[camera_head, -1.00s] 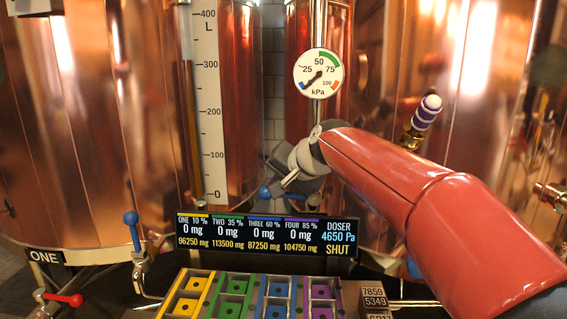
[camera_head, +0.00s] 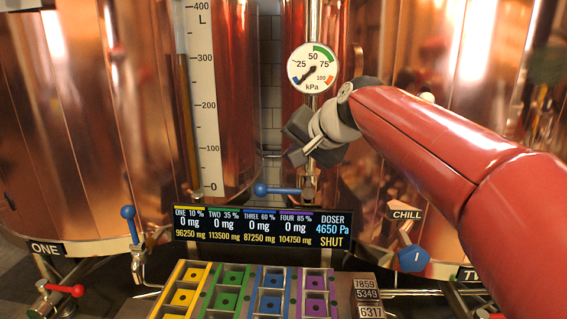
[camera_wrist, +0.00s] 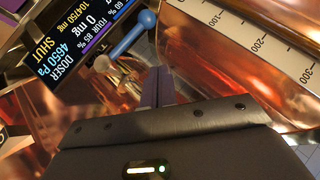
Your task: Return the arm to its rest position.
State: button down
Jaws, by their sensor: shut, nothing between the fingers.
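My red arm (camera_head: 430,140) reaches in from the lower right in the head view. Its grey wrist and dark gripper (camera_head: 297,142) are at the picture's middle, just below the round kPa gauge (camera_head: 313,67). In the wrist view my gripper's two fingers (camera_wrist: 158,88) are together, with nothing between them. They point towards the copper vessels and the blue-handled valve (camera_wrist: 134,34). In the head view the fingertips are small and hard to make out.
The doser display (camera_head: 262,228) reads SHUT and 4650 Pa. Below it is a tray of coloured compartments (camera_head: 250,290). A blue lever (camera_head: 275,190) lies below my gripper. A CHILL valve (camera_head: 413,258) is at the lower right. Copper vessels (camera_head: 90,120) stand close behind.

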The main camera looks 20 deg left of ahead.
jog(key=s+d+f+h, duration=0.25)
jog(key=s+d, duration=0.25)
jog(key=d, duration=0.4)
jog(key=s+d+f+h, duration=0.2)
jog(key=s+d+f, duration=0.3)
jog(key=d, duration=0.5)
jog(key=s+d+f+g+h, duration=0.1)
jog(key=s+d+f+h, duration=0.3)
jog(key=s+d+f, duration=0.9)
jog(key=shift+s+f, duration=0.85)
jog(key=shift+s, duration=0.4)
